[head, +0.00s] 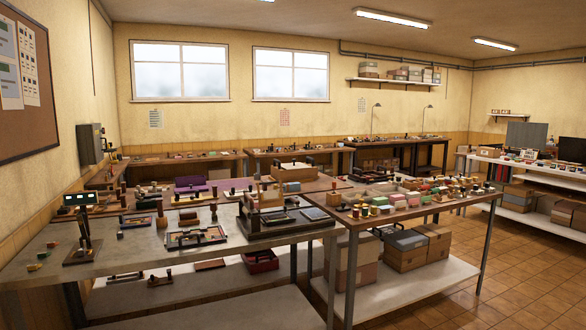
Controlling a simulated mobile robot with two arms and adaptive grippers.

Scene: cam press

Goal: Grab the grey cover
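I cannot pick out the grey cover for certain. A flat dark grey-blue plate (314,213) lies at the right end of the near grey workbench (130,258). It is beside a wooden press-like frame (265,200) on a dark base. A shallow tray with a light rim and coloured parts (197,237) lies on the middle of the same bench. A grey-topped box (405,239) sits on the lower shelf of the wooden table. Neither of my grippers shows in this view.
The wooden table (385,220) on the right holds many small parts, with cardboard boxes (432,241) below. Tiled floor (500,290) is clear at lower right.

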